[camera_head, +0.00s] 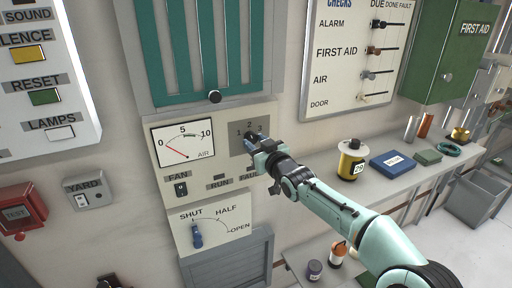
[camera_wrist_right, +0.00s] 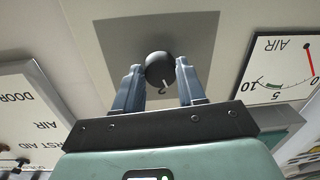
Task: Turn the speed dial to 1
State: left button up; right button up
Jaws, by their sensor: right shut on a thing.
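The speed dial is a black round knob (camera_wrist_right: 160,69) on a grey plate (camera_head: 238,146) of the white panel, right of the AIR gauge. In the head view the digits 1 and 2 show on the plate, and my gripper largely covers the knob. In the wrist view, which sees the panel upside down, a white mark on the knob points roughly toward the 2. My right gripper (camera_head: 257,142) is at the plate, its blue fingers (camera_wrist_right: 160,88) shut on the knob from both sides. My left gripper is not in view.
Below the dial are a FAN switch (camera_head: 181,189) and a SHUT-HALF-OPEN lever (camera_head: 197,236). A shelf at right holds a yellow canister (camera_head: 351,161) and a blue box (camera_head: 392,165).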

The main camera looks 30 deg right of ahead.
jog(key=n+b, duration=0.1)
jog(key=n, duration=0.2)
jog(key=shift+n, duration=0.3)
jog(key=shift+r+n+b, duration=0.1)
jog(key=shift+n+b, duration=0.55)
jog(key=shift+n, duration=1.25)
jog(key=o, duration=1.1)
jog(key=shift+c, duration=0.2)
jog(key=s+b, duration=0.1)
jog(key=s, duration=1.2)
jog(key=shift+s+r+b, duration=0.2)
jog(key=shift+r+b, duration=0.15)
jog(key=shift+b, duration=0.05)
